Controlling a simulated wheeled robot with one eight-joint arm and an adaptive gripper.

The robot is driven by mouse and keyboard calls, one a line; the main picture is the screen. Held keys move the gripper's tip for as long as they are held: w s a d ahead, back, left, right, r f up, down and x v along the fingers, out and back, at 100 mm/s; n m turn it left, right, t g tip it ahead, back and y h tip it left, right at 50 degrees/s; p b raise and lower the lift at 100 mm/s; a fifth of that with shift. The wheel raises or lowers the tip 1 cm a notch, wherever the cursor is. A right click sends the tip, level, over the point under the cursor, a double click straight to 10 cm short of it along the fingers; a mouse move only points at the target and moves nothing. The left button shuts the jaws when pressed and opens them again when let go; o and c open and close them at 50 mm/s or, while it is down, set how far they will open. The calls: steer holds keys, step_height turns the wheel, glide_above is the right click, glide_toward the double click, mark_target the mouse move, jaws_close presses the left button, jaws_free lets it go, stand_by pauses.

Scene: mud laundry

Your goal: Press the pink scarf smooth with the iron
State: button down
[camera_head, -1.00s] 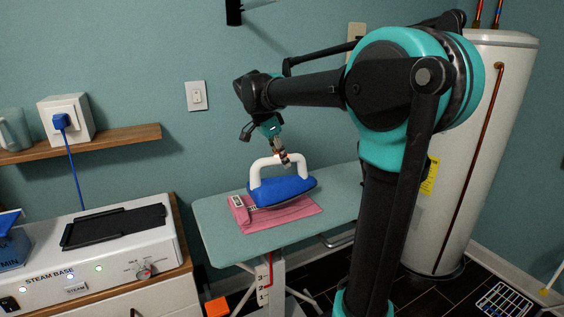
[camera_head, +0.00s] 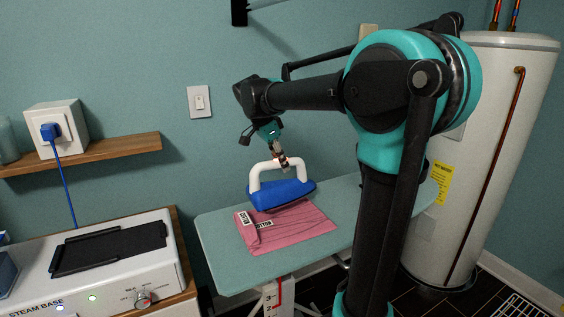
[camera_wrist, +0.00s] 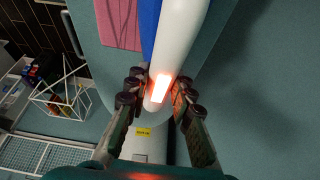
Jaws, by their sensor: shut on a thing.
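The pink scarf (camera_head: 290,235) lies folded on the teal ironing board (camera_head: 225,265), with dark crease lines and a label on its left part. The blue iron (camera_head: 280,195) with a white handle is above the far edge of the scarf; I cannot tell whether it touches the scarf. My gripper (camera_head: 284,164) is shut on the top of the white handle. In the wrist view, my gripper (camera_wrist: 159,96) has its fingers on both sides of the handle (camera_wrist: 180,45), and part of the pink scarf (camera_wrist: 121,22) shows beyond.
The steam base (camera_head: 110,265) with a black rest plate stands on a cabinet at left. A wooden shelf (camera_head: 90,152) with a white socket box (camera_head: 57,128) is on the wall. A white water heater (camera_head: 500,150) stands at right. In the wrist view, a wire basket (camera_wrist: 60,95) sits on the floor.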

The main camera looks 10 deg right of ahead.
mark_target(285, 183)
steer(key=shift+f, duration=2.7)
stand_by(2.0)
steer(key=shift+r, duration=0.1)
stand_by(0.9)
steer(key=shift+r, duration=2.95)
